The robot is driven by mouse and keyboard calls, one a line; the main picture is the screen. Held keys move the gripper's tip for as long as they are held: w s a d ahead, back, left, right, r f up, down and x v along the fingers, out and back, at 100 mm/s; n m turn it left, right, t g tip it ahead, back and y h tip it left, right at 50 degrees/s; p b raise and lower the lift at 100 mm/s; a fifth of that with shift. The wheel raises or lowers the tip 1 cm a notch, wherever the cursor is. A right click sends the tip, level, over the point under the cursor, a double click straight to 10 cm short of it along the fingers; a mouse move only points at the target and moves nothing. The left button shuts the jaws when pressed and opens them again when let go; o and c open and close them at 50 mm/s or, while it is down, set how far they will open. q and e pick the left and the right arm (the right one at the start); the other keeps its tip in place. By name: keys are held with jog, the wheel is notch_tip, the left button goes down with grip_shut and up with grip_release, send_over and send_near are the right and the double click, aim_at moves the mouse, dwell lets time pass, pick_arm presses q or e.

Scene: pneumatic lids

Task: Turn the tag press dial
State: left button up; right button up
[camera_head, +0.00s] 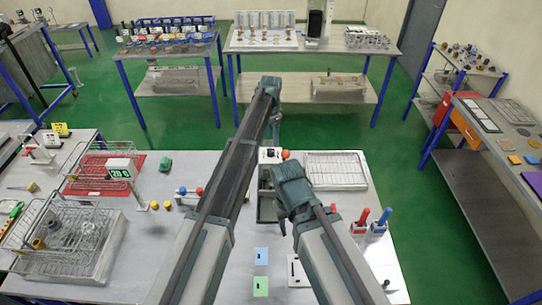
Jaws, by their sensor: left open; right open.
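A small white-and-dark machine (268,156) with a red ball knob (286,154) stands on the bench between my arms and looks like the tag press. Its dial cannot be made out, and my arms hide part of it. My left gripper (276,132) hangs from the far end of the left arm, above and beyond the machine; it is open and empty. My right gripper (284,222) is nearer, just right of the dark green box (267,208) in front of the machine; it is open and appears empty. Whether it touches the box cannot be told.
A wire tray (336,170) lies right of the machine. Red (363,216) and blue (382,219) handles stand at the right. Blue (261,256) and green (260,286) cards lie in front. Wire baskets (60,238) and a red mat (130,188) fill the left.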

aim_at(271, 150)
pick_arm(q)
notch_tip(271, 150, down, 7)
jog(key=b, duration=0.6)
jog(key=shift+f, duration=0.2)
grip_shut()
